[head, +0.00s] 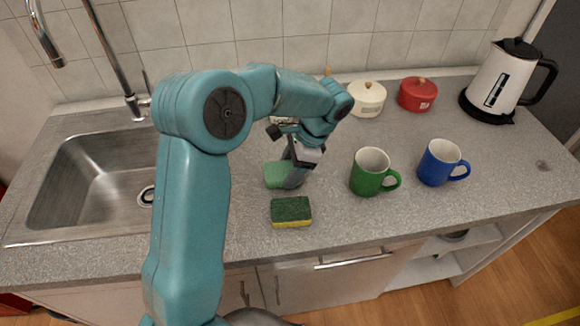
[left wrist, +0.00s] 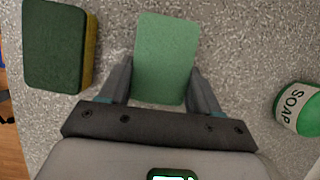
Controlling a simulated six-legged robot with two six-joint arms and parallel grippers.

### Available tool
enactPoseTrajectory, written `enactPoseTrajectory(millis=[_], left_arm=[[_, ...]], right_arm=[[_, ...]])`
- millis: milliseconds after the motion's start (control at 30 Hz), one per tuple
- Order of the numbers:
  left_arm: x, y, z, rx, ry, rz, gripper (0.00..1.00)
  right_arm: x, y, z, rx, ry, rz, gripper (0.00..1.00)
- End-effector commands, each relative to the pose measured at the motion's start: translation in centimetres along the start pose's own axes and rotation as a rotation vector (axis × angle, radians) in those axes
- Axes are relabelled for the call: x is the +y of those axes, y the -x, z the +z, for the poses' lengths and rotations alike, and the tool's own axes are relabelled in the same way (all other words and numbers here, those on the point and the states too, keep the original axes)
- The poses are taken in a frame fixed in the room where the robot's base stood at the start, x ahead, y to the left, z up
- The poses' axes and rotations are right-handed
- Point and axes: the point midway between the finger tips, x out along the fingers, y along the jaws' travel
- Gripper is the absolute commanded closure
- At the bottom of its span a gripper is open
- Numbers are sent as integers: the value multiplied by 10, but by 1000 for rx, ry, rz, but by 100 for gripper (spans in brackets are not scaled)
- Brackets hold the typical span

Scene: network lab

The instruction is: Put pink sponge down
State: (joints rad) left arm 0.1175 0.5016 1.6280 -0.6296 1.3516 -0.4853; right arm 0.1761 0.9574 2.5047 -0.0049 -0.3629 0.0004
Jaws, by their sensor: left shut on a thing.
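No pink sponge shows in either view. A light green sponge (head: 275,174) is at my left gripper (head: 293,180) over the middle of the counter. In the left wrist view the light green sponge (left wrist: 166,55) lies between the two fingers of my left gripper (left wrist: 158,82), which is shut on it. I cannot tell whether the sponge touches the counter. A dark green and yellow sponge (head: 291,211) lies on the counter nearer the front edge; it also shows in the left wrist view (left wrist: 55,45). My right gripper is not in view.
A green mug (head: 368,172) and a blue mug (head: 438,162) stand to the right. A cream pot (head: 367,98), a red pot (head: 417,94) and a kettle (head: 500,80) stand behind. The sink (head: 95,185) is left. A soap container (left wrist: 300,108) is near the gripper.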

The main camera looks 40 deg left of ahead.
Motion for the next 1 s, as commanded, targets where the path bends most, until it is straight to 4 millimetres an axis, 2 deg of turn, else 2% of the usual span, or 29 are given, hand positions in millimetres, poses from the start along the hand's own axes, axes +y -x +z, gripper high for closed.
enactPoseTrajectory(millis=[33, 67, 100, 133, 567, 667, 1000], left_arm=[[0, -3, -1, -1, 0, 1, 66], [0, -2, -1, -1, 0, 0, 28], [0, -2, 0, -1, 0, 1, 15], [0, -2, 0, -1, 0, 1, 12], [0, 4, 1, 0, 0, 0, 12], [0, 17, 0, 2, 2, -2, 12], [0, 94, 0, 1, 0, -1, 12]], right_arm=[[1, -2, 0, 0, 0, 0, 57], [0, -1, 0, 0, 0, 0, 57], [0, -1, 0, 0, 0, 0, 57], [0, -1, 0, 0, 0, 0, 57], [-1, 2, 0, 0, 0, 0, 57], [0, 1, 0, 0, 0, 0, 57], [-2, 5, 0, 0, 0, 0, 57]])
